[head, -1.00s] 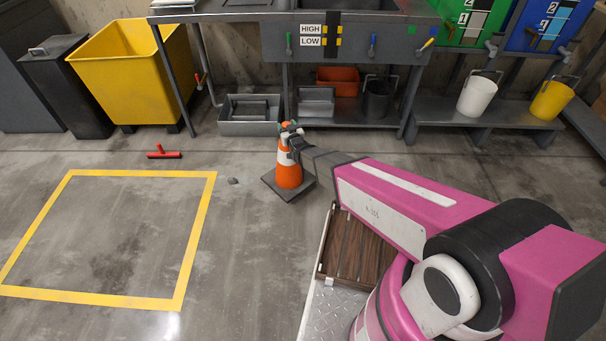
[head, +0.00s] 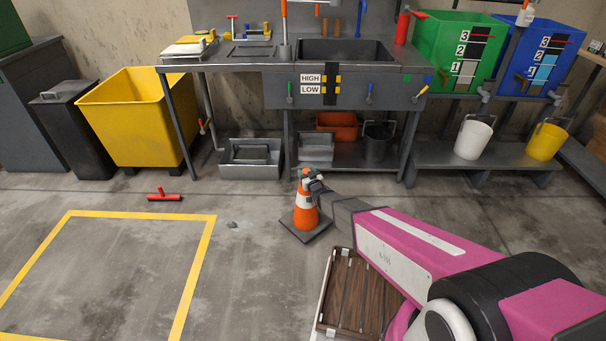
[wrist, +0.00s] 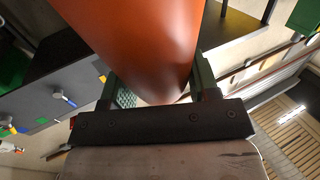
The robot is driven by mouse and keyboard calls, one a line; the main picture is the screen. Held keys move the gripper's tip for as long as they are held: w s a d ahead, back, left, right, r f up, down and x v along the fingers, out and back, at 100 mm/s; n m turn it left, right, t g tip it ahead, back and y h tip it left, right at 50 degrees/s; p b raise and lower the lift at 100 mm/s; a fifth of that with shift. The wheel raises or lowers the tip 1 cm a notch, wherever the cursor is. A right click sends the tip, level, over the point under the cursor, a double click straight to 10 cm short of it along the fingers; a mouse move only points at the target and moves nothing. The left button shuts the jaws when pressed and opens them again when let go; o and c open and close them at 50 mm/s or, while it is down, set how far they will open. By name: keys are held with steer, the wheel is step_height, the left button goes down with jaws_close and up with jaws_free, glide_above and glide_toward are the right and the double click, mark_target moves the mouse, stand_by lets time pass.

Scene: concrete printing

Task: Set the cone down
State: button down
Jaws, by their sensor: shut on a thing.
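The orange cone (head: 307,218) has a white band and a dark square base. In the head view it stands upright, left of my arm and in front of the sink bench. My gripper (head: 309,178) is shut on the cone near its top. In the wrist view the cone's orange body (wrist: 135,40) fills the upper middle, between the two fingers of my gripper (wrist: 158,88). I cannot tell whether the base touches the floor or hangs just above it.
A yellow-taped rectangle (head: 196,262) on the floor to the left is empty. The sink bench (head: 345,93), grey trays (head: 250,157) and yellow bin (head: 135,125) stand behind. A wooden slatted crate (head: 357,295) is close to the right.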

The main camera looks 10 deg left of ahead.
steer(key=shift+f, duration=1.95)
steer(key=shift+c, duration=1.8)
jaws_free()
steer(key=shift+f, duration=0.1)
